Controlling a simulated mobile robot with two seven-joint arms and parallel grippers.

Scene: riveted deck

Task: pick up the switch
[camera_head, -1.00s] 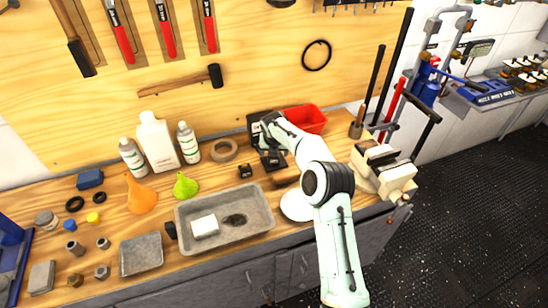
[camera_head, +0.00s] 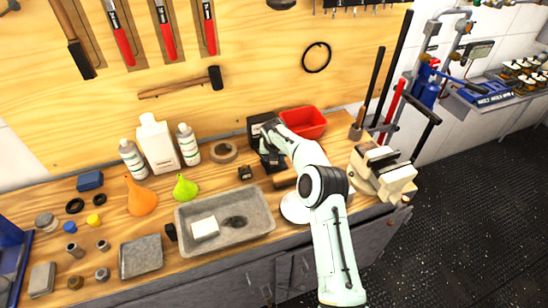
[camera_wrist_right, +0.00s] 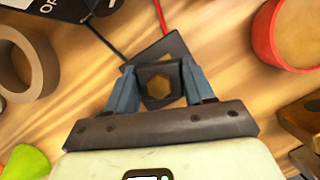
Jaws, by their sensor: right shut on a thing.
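My right gripper (camera_wrist_right: 160,88) is shut on a small dark block with a brass hexagon on its face, which I take to be the switch (camera_wrist_right: 160,72). One finger is on each side of it. In the head view my right gripper (camera_head: 268,146) is at the back of the bench, beside the black boxed device, and the switch is hard to make out there. A dark flat plate (camera_wrist_right: 172,46) shows behind the switch in the wrist view. I cannot tell whether the switch touches it. My left gripper is not in view.
A red bin (camera_head: 304,121) stands to the right of the right gripper. A tape ring (camera_head: 223,152), a small black block (camera_head: 245,173), a green funnel (camera_head: 186,187) and a grey tray (camera_head: 184,240) are to the left and front. A vise (camera_head: 382,172) is at right.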

